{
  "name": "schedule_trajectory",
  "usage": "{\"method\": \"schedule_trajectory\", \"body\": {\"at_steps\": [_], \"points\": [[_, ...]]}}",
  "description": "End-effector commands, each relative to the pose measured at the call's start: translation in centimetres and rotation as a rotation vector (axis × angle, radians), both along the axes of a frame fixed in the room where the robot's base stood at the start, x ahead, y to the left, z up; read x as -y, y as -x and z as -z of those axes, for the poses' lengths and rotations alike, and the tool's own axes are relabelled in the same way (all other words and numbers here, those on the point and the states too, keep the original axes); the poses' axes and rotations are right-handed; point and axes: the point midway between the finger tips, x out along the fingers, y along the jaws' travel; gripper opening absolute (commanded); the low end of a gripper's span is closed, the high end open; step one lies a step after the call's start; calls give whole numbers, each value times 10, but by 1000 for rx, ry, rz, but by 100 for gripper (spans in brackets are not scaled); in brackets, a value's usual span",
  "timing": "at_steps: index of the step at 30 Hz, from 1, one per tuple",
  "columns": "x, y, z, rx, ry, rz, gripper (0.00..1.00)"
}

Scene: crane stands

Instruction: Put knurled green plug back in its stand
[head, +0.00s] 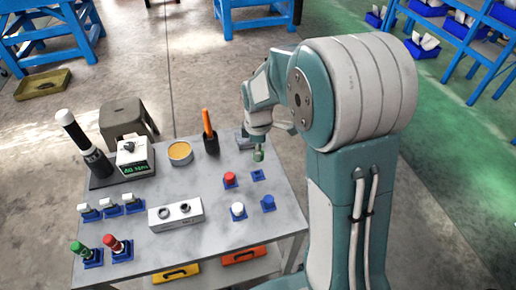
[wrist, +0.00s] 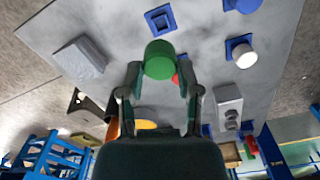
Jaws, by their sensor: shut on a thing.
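The knurled green plug (wrist: 160,60) is held between the two fingertips of my gripper (wrist: 159,72), which is shut on it. In the head view the green plug (head: 258,155) hangs below my gripper, above the table. An empty blue square stand (head: 257,174) lies on the table just below it and slightly to the front. In the wrist view this empty stand (wrist: 160,19) shows its dark square opening, beyond the plug and apart from it.
Nearby blue stands hold a red plug (head: 230,178), a white plug (head: 238,209) and a blue plug (head: 268,202). A grey block (wrist: 79,58) lies near the table edge. A black holder (head: 211,143) with an orange-handled tool and a yellow-topped tin (head: 180,152) stand left of my gripper.

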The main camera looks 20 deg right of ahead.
Motion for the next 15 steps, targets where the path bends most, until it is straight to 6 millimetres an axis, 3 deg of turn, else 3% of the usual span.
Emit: {"method": "schedule_trajectory", "body": {"at_steps": [15], "points": [[1, 0, 38, -1, 1, 4, 0]]}}
